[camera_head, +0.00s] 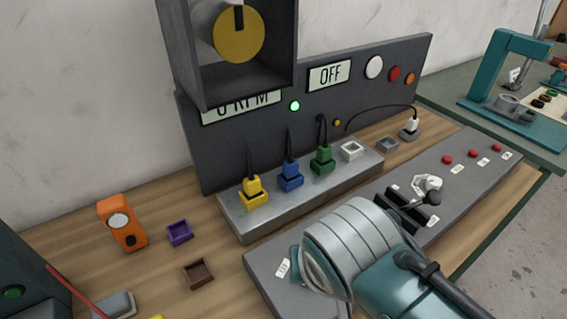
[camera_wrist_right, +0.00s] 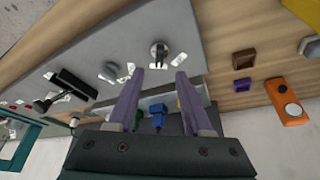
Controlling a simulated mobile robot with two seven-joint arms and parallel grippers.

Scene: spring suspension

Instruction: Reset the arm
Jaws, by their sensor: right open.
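My right gripper (camera_wrist_right: 160,75) is open in the right wrist view, its two purple fingers apart with nothing between their tips. In the head view my right arm (camera_head: 375,260) reaches in from the bottom right over the control panel (camera_head: 465,185) and hides the gripper and part of the panel. My left gripper is not in view.
Yellow (camera_head: 253,190), blue (camera_head: 290,176) and green plugs (camera_head: 322,160) sit on a raised grey block. A display reads OFF (camera_head: 329,75). A black lever (camera_head: 420,200) rises beside my arm. An orange meter (camera_head: 121,225), purple tray (camera_head: 179,232) and brown tray (camera_head: 199,273) are at left.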

